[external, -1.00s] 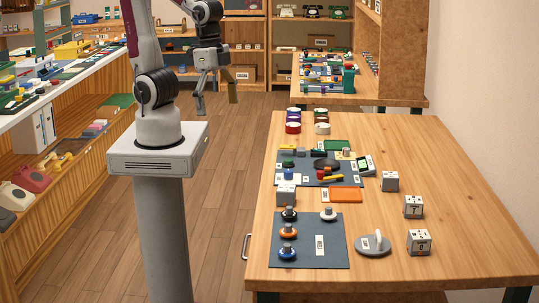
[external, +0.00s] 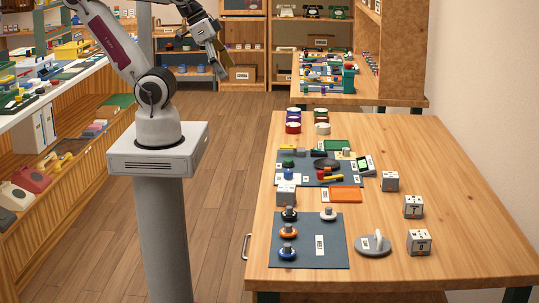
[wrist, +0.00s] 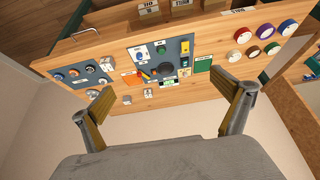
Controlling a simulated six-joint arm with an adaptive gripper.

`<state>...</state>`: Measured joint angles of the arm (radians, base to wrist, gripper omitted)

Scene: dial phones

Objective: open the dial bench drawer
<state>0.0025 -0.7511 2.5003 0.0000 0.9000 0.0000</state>
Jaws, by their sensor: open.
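The dial bench (external: 430,170) is a light wooden table on the right of the external view. A metal drawer handle (external: 246,247) sticks out from its left side near the front corner; it also shows at the upper left of the wrist view (wrist: 78,33). The drawer front itself is hidden in the external view. My gripper (external: 221,60) is raised at the top of the external view, well away from the handle. In the wrist view my gripper (wrist: 167,90) is open and empty, its two fingers wide apart.
A dark mat (external: 318,258) with dial parts and a grey round piece (external: 373,244) lie near the handle's end of the bench. Several grey cubes (external: 418,242) stand on the right. A shelf counter (external: 60,130) runs along the left.

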